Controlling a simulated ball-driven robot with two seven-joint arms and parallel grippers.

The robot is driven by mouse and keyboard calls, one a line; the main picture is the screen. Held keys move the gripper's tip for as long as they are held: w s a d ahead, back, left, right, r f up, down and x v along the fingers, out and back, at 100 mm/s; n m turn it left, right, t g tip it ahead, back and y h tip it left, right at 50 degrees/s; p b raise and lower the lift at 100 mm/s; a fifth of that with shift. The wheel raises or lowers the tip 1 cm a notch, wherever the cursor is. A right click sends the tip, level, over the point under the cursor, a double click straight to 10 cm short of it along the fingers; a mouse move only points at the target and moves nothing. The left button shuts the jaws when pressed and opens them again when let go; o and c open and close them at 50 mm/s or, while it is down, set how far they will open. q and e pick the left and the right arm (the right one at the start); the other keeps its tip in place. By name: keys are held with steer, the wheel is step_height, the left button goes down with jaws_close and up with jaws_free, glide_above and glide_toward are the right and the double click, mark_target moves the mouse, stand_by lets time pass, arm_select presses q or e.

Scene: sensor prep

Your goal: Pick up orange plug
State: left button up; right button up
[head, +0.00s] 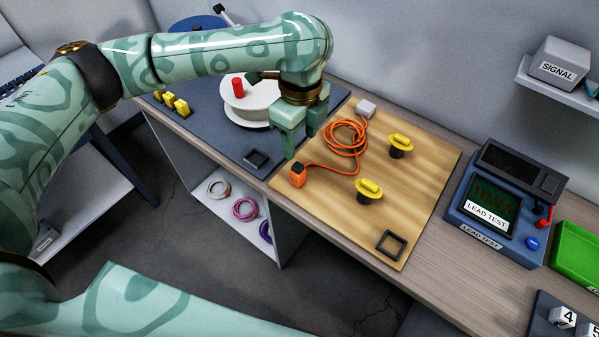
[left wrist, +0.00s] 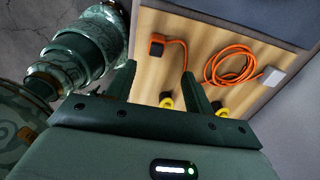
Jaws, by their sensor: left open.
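The orange plug (head: 297,175) lies near the left edge of the wooden board, at the end of an orange cable (head: 345,142) that is coiled on the board. The cable's other end meets a pale grey block (head: 366,107). My left gripper (head: 299,146) is above the board's left edge, just behind the plug, with empty jaws. In the left wrist view the plug (left wrist: 157,45) shows beyond the open fingers (left wrist: 156,82), between them in the picture and apart from them. My right gripper is not in view; a patterned arm link of mine crosses the bottom left.
Two yellow-handled knobs (head: 369,190) (head: 400,144) and a dark square frame (head: 391,245) are on the wooden board (head: 330,225). A white round stand with a red cylinder (head: 238,88) is left of my gripper. A blue lead tester (head: 492,210) stands right.

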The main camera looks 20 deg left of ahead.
mark_target(298, 166)
arm_select(q)
step_height(298, 166, down, 6)
steer(key=shift+w+r+b, duration=0.15)
steer(key=shift+b, duration=0.75)
steer(key=shift+f, duration=0.3)
steer(key=f+b, duration=0.2)
steer(key=f, duration=0.1)
steer(key=f+b, duration=0.1)
steer(key=f, duration=0.1)
steer(key=shift+s+a, duration=0.25)
steer(key=shift+s, duration=0.15)
steer(key=shift+r, duration=0.1)
steer(key=shift+c, duration=1)
steer(key=c, duration=0.9)
